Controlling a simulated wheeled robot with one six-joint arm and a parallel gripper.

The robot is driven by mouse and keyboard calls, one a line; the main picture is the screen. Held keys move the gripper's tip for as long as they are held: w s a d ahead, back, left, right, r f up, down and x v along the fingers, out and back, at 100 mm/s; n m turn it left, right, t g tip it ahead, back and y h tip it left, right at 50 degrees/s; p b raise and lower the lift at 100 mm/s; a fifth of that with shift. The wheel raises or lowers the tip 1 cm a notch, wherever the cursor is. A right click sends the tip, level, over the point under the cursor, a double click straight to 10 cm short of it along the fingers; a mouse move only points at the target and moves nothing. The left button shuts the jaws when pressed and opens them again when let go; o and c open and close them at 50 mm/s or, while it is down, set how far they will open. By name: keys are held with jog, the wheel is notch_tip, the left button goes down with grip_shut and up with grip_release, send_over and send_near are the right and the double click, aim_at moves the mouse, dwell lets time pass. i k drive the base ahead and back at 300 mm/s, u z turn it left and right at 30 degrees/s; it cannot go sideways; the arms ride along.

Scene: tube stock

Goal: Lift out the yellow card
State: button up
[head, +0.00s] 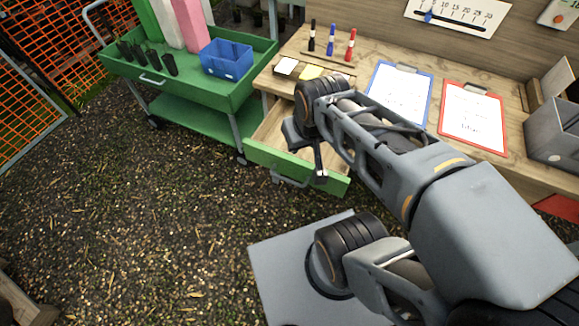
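The yellow card (311,72) lies in a dark, low holder at the back left of the wooden bench, just right of a white card (286,66). My arm hides the holder's right part. My gripper (307,155) hangs in front of the bench over the open drawer (270,138), nearer to me than the yellow card and apart from it. One finger points down near the drawer's green front. The view does not show clearly whether the fingers are apart, and I see nothing held.
A blue clipboard (398,93) and a red clipboard (473,117) lie on the bench. Several markers (331,40) stand behind the cards. A green trolley (190,80) with a blue bin (226,60) stands left. The drawer juts out. Gravel ground is open at left.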

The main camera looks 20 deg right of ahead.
aim_at(310, 71)
jog(key=u, duration=1.1)
jog(key=i, duration=2.25)
jog(key=z, duration=3.4)
